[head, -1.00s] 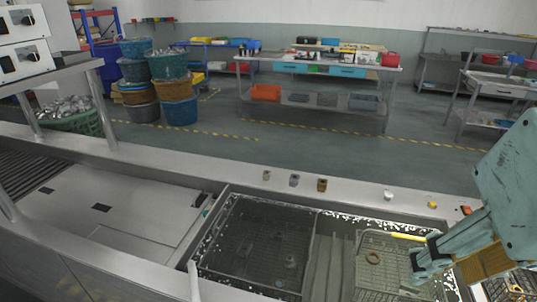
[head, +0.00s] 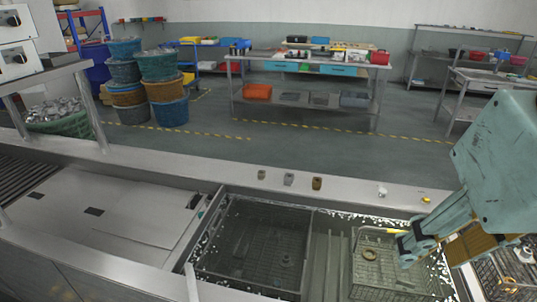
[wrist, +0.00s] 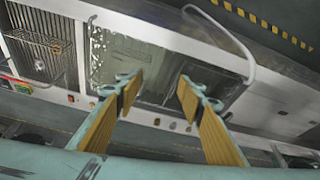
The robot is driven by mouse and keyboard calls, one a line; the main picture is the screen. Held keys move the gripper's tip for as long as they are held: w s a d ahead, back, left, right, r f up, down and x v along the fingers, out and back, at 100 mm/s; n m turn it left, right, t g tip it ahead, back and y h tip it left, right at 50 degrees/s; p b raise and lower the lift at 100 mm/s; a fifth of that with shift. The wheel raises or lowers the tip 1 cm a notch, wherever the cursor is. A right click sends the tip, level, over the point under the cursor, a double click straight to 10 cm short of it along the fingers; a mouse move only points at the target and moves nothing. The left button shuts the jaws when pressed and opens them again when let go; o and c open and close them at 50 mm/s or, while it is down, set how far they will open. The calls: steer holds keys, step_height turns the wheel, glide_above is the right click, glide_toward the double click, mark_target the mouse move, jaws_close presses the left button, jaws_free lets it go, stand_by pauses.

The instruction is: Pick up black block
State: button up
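I cannot make out a black block for certain in either view. My gripper (head: 408,248) hangs at the right of the head view, over the right end of the sunken tank, beside a wire basket (head: 385,278) with a yellow handle. In the wrist view my gripper (wrist: 157,88) has its two wood-coloured fingers spread apart with nothing between them. Small pieces stand on the ledge behind the tank: a grey one (head: 261,174), another grey one (head: 289,179), a brown one (head: 317,183), a white one (head: 382,191) and a yellow one (head: 426,199).
A larger dark wire basket (head: 252,207) with small parts sits in the tank's left side. A flat pale cover (head: 120,215) lies left of it. Another wire basket (head: 508,285) stands at the lower right. Benches (head: 300,62) and stacked tubs (head: 160,70) stand beyond the ledge.

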steer(key=w+a, duration=0.3)
steer(key=w, duration=1)
steer(key=w+a+f, duration=0.1)
steer(key=w+a, duration=0.2)
steer(key=w, duration=1)
steer(key=w+a, duration=0.3)
steer(key=w, duration=1)
steer(key=w+a+f, duration=1)
steer(key=w+f, duration=0.3)
steer(key=w, duration=0.1)
steer(key=w+a+f+m+b, duration=0.1)
steer(key=w+a+f, duration=1)
steer(key=w+f, duration=0.3)
steer(key=shift+w+t, duration=0.3)
steer(key=shift+w, duration=0.2)
steer(key=shift+a+f, duration=0.1)
steer(key=shift+f, duration=0.1)
glide_above(261, 179)
steer(key=shift+a+f+b, duration=0.15)
steer(key=shift+f+b, duration=0.3)
steer(key=shift+f, duration=3.4)
steer(key=shift+w+f, duration=0.1)
